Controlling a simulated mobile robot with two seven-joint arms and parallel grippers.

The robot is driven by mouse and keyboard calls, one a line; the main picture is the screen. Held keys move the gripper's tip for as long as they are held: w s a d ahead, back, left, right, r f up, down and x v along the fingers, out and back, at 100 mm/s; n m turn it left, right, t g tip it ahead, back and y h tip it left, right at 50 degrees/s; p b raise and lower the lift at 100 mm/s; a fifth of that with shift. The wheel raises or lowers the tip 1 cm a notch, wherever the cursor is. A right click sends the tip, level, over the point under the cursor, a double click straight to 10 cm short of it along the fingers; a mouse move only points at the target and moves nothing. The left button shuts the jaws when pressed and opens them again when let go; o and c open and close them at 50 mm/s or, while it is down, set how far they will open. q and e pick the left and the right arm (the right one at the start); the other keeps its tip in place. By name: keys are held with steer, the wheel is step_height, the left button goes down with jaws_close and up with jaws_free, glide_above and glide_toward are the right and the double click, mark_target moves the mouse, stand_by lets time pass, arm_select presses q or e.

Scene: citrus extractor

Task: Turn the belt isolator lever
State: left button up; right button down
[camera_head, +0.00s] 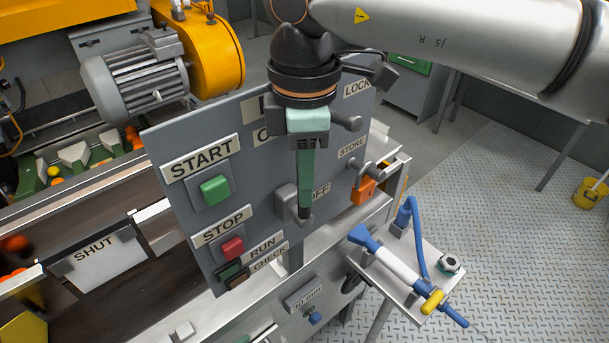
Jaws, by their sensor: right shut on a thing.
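The grey panel (160,145) stands tilted across the middle of the view. The lever's exact angle is hard to tell. A label above, starting with O, is partly covered by the gripper. My left gripper is not in view.
Green START (214,190) and red STOP (232,246) buttons sit on the panel's left. An orange padlock (363,190) hangs under the STORE label. A small shelf (437,262) with blue-handled tools stands at lower right. The metal floor (520,220) at right is mostly clear.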

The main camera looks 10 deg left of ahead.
steer(key=shift+w+d+f+g+y+b, duration=0.15)
steer(key=shift+w+d+g+y+b, duration=0.15)
steer(key=shift+w+g+y+b, duration=0.15)
steer(key=shift+w+d+g+y, duration=0.35)
steer(key=shift+g+y, duration=0.1)
steer(key=shift+g, duration=0.2)
steer(key=c, duration=0.8)
jaws_free()
steer(key=shift+o, duration=0.2)
